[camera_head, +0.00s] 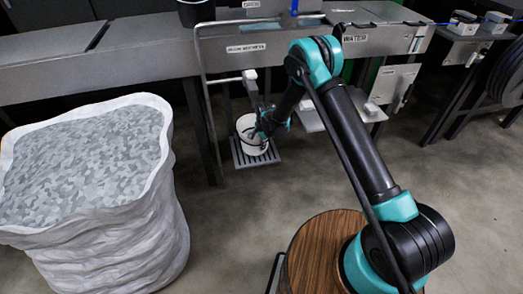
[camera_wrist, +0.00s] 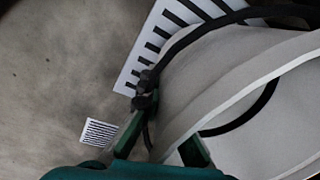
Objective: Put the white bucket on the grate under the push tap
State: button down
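The white bucket (camera_head: 246,124) stands upright on the dark slatted grate (camera_head: 240,161) under the bench. The push tap appears to be the white fitting (camera_head: 249,76) above it. My gripper (camera_head: 263,124) is low at the bucket's right side. In the wrist view the bucket (camera_wrist: 235,90) fills the right side, with a black handle across it. The grate (camera_wrist: 150,47) shows beside it. My gripper's fingers (camera_wrist: 165,143) are apart, one on either side of the bucket's rim, with space between them. The bucket's underside is hidden.
A large white sack (camera_head: 95,200) full of grey flakes stands at the left. The bench (camera_head: 150,45) runs along the back, with a metal pipe frame (camera_head: 204,90) and a leg near the grate. A small striped patch (camera_wrist: 100,132) lies on the floor. The floor in front is clear.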

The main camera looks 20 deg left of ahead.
jog(key=shift+f, duration=1.25)
jog(key=shift+f, duration=0.1)
jog(key=c, duration=1.7)
grip_release()
jog(key=r, duration=0.8)
jog(key=s+d+r, duration=0.1)
jog(key=r, duration=0.3)
jog(key=shift+r, duration=0.1)
jog(key=shift+d, duration=0.1)
